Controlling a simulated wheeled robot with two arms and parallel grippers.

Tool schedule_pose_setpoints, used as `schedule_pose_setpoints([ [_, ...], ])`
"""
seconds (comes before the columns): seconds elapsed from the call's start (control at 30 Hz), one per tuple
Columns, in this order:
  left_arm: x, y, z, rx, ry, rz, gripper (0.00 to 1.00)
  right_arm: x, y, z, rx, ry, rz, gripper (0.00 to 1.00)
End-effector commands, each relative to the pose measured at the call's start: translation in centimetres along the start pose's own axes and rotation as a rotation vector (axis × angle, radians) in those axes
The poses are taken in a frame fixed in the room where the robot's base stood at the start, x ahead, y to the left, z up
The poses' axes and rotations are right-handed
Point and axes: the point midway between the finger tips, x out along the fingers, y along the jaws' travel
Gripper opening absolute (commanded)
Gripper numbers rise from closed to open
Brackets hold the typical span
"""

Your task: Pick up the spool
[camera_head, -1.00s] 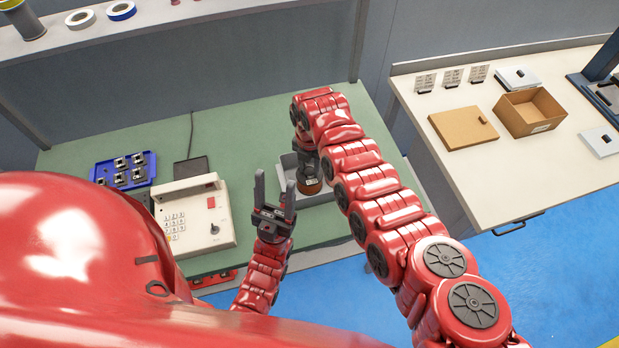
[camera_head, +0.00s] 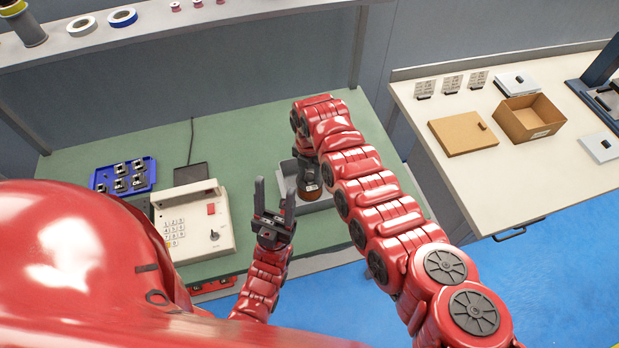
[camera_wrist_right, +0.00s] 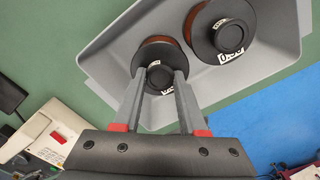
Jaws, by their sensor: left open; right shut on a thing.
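A spool with dark flanges and copper-brown winding (camera_wrist_right: 158,54) is between the fingers of my right gripper (camera_wrist_right: 160,76), which is shut on it. In the head view this spool (camera_head: 309,194) shows below my right gripper (camera_head: 308,176), at a grey tray (camera_head: 318,207). I cannot tell whether it is clear of the tray floor. A second, similar spool (camera_wrist_right: 222,28) sits in the tray, right beside the held one; the arm hides it in the head view. My left gripper (camera_head: 274,207) is open and empty, left of the tray, fingers pointing up.
A cream keypad box (camera_head: 190,218) and a blue tray of small parts (camera_head: 125,176) stand left on the green bench (camera_head: 245,135). A white side table (camera_head: 490,185) at the right holds an open cardboard box (camera_head: 528,119). The bench behind the tray is clear.

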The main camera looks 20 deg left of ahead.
Motion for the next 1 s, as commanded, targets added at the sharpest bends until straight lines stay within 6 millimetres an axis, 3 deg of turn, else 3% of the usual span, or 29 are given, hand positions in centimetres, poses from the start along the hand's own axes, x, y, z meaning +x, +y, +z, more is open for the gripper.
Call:
schedule_pose_setpoints([
  [0.27,-0.6,0.0,0.1,0.0,0.0,0.0,0.55,-1.6,0.1,0.2,0.0,-0.005,0.004,0.0],
  [0.73,-3.4,0.2,0.6,0.0,0.0,0.0,0.55,-8.7,0.0,0.2,0.001,-0.004,0.002,0.0],
  [1.0,-3.7,0.2,0.6,0.0,0.0,0.0,0.55,-10.0,0.0,0.0,0.0,-0.002,0.002,0.0],
])
